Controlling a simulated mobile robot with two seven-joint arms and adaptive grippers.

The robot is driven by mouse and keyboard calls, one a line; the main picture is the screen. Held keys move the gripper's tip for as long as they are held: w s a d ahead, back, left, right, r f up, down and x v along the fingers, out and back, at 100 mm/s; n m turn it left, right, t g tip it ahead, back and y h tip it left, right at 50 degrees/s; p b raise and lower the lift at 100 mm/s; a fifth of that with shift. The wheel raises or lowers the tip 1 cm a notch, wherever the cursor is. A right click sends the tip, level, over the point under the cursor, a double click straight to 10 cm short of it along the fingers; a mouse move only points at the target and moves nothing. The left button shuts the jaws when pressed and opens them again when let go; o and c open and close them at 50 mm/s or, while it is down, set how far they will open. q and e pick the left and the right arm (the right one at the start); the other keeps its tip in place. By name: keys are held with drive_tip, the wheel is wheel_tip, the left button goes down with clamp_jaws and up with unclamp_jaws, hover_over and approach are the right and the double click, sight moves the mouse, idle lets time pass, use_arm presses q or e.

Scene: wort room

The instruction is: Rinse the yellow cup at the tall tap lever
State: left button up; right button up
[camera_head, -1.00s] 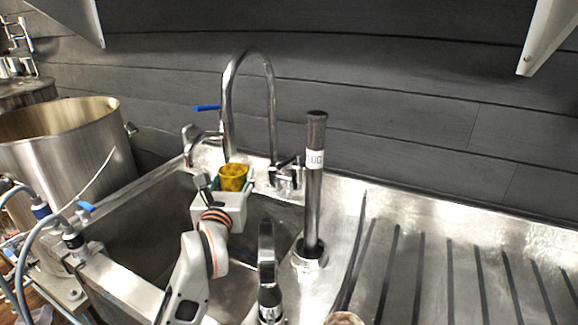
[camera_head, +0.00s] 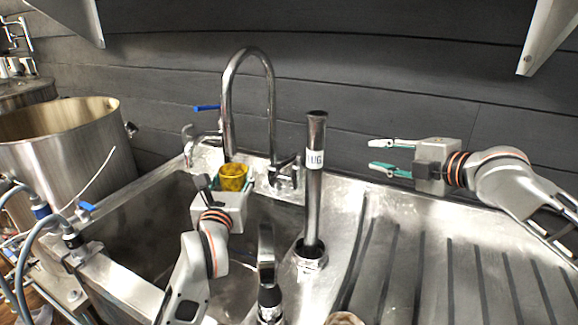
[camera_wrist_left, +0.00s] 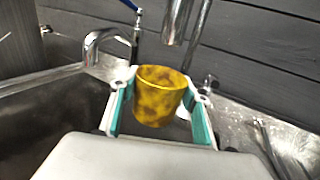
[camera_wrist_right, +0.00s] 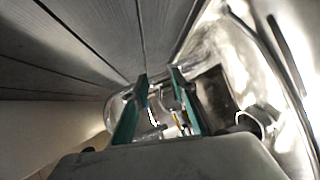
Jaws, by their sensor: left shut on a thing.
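The yellow cup (camera_head: 233,176), mottled with brown, is held upright between the fingers of my left gripper (camera_head: 234,184) over the sink basin. It also shows in the left wrist view (camera_wrist_left: 160,95), with a green-lined finger on each side. The tall tap (camera_head: 272,95) arches above and behind the cup, and a blue lever (camera_head: 207,107) sticks out left from its riser. In the left wrist view, the tap's spout end (camera_wrist_left: 176,22) is above and beyond the cup. My right gripper (camera_head: 378,156) is open and empty above the drainboard, right of the standpipe.
A large steel pot (camera_head: 65,150) is at left. The ribbed drainboard (camera_head: 425,265) is mostly clear at right.

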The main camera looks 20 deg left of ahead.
drive_tip(key=n+g+y, duration=0.1)
drive_tip(key=g+y, duration=0.1)
approach(286, 165)
drive_tip(key=x, duration=0.8)
drive_tip(key=shift+a, duration=0.3)
drive_tip(key=shift+c, duration=0.4)
clamp_jaws()
